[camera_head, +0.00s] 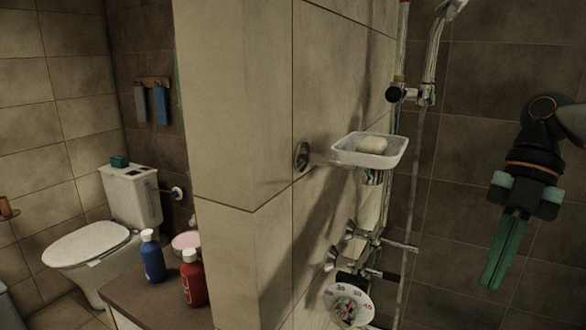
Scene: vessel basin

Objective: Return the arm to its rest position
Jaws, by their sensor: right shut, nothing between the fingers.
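My right gripper (497,262) hangs at the right side of the head view, with its green fingers pointing down and pressed together. It is shut and empty. Its dark arm comes in from the right edge, in front of the dark tiled shower wall. The gripper is apart from the soap dish and the shower fittings. My left gripper is not in view.
A white soap dish (346,155) holding a pale soap (372,144) sticks out from the tiled wall. A shower rail (417,185) and taps stand left of my gripper. A blue bottle (152,258) and red bottle (194,280) stand on a brown counter (150,303) near a toilet (90,245).

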